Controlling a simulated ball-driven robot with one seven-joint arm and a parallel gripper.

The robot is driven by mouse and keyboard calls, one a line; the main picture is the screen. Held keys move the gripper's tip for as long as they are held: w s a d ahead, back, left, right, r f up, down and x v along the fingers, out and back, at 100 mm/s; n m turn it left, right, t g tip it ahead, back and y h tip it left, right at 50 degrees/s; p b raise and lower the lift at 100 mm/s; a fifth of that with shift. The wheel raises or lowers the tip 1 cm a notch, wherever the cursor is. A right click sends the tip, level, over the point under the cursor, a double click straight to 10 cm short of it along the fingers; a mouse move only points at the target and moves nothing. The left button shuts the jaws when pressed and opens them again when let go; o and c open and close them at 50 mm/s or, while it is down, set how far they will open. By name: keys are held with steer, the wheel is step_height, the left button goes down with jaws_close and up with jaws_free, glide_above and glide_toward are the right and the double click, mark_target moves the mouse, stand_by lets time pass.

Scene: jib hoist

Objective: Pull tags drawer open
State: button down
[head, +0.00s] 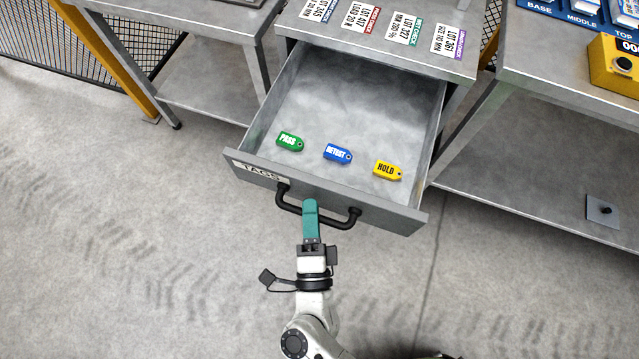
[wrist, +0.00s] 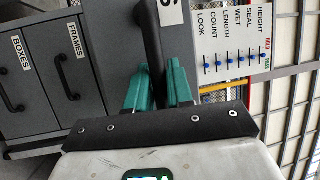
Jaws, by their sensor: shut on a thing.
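The tags drawer (head: 330,120) is pulled well out from under the grey bench, and its inside shows. Its front panel carries a "TAGS" label (head: 262,172) and a black bar handle (head: 343,221). Inside lie a green PASS tag (head: 289,142), a blue RETEST tag (head: 337,153) and a yellow HOLD tag (head: 387,170). My gripper (head: 310,207), with teal fingers, is shut on the handle near its middle. In the wrist view the handle (wrist: 152,45) runs between the two fingers (wrist: 160,85).
Lot cards (head: 405,30) lie on the bench top above the drawer. A right-hand bench (head: 560,85) holds a yellow device (head: 616,65). A lower table (head: 205,80) stands at left. The floor (head: 150,250) in front is clear. The wrist view shows BOXES and FRAMES drawers (wrist: 50,80).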

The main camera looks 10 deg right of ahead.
steer(key=shift+s+a+f, duration=0.1)
steer(key=shift+s+a, duration=0.4)
steer(key=shift+s, duration=0.3)
steer(key=c, duration=1.4)
jaws_free()
steer(key=b+v, duration=0.2)
steer(key=v, duration=0.8)
steer(key=shift+s+f, duration=0.15)
steer(key=shift+s, duration=0.2)
steer(key=shift+a, duration=0.1)
